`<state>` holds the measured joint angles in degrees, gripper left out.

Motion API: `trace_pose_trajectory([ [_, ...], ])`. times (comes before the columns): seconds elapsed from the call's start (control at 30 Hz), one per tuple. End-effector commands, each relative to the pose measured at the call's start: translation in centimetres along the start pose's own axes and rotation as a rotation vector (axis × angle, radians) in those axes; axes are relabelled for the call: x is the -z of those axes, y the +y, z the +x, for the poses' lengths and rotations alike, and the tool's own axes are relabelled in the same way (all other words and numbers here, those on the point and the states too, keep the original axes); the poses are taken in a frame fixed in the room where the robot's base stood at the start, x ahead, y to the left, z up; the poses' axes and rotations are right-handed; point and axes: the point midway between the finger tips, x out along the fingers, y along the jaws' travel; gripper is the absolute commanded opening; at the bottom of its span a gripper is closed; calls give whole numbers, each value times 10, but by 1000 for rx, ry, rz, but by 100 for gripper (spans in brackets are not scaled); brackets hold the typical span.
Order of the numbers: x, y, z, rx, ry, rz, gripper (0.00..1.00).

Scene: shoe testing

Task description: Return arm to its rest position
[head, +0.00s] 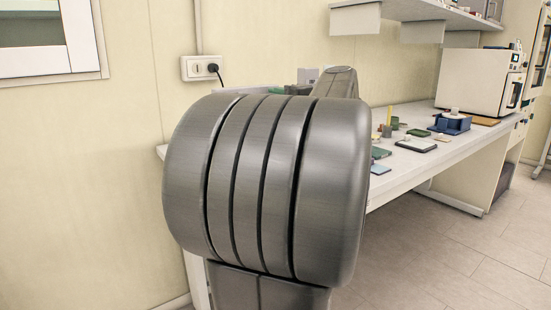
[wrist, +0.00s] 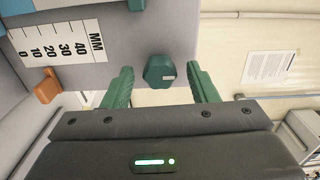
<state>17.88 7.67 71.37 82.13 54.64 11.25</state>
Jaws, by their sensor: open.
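My gripper (wrist: 160,90) shows in the wrist view with its two green fingers spread apart. Nothing is held between them. A dark green knob (wrist: 159,71) on a grey machine shows between the fingertips, beyond them; I cannot tell how far. In the head view my grey arm fills the middle of the picture, and the gripper is hidden behind it.
A grey machine (wrist: 130,33) with a millimetre scale (wrist: 62,42) and an orange part (wrist: 46,88) is close to the gripper. In the head view a white bench (head: 425,158) runs along the wall with small items, a blue holder (head: 452,124) and a white oven-like box (head: 475,80). The floor (head: 440,250) at right is clear.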

Motion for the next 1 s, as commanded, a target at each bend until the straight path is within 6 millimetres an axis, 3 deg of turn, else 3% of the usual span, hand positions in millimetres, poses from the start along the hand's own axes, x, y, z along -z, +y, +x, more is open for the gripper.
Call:
trace_pose_trajectory([
  [1.0, 0, -4, 0, -2, 2, 721, 53],
])
